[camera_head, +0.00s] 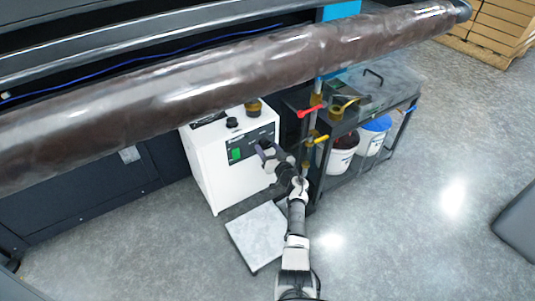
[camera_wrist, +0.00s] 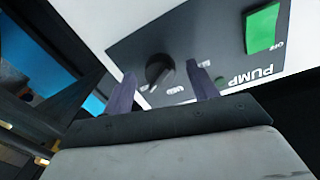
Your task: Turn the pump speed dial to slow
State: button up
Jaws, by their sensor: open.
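The pump is a white box (camera_head: 212,175) with a dark front panel, standing on the floor below the big roll. In the wrist view the panel (camera_wrist: 205,28) carries the word PUMP, a green switch (camera_wrist: 262,29) and a round black dial (camera_wrist: 158,69). Small white labels sit near the dial, too blurred to read. My gripper (camera_wrist: 161,73) is open and empty, its two purple fingers pointing at the panel. The dial shows between the fingertips; I cannot tell whether they touch it. In the head view my gripper (camera_head: 266,152) is at the panel's right part and hides the dial.
A long brown wrapped roll (camera_head: 230,80) spans above the pump. To the right are pipes with a red-handled valve (camera_head: 310,110) and a yellow-handled valve (camera_head: 321,139), and a dark cart (camera_head: 375,95) with white buckets (camera_head: 342,158) below. A grey slab (camera_head: 258,235) lies on the floor in front.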

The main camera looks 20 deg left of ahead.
jog(key=shift+w+a, duration=0.25)
jog(key=c, duration=1)
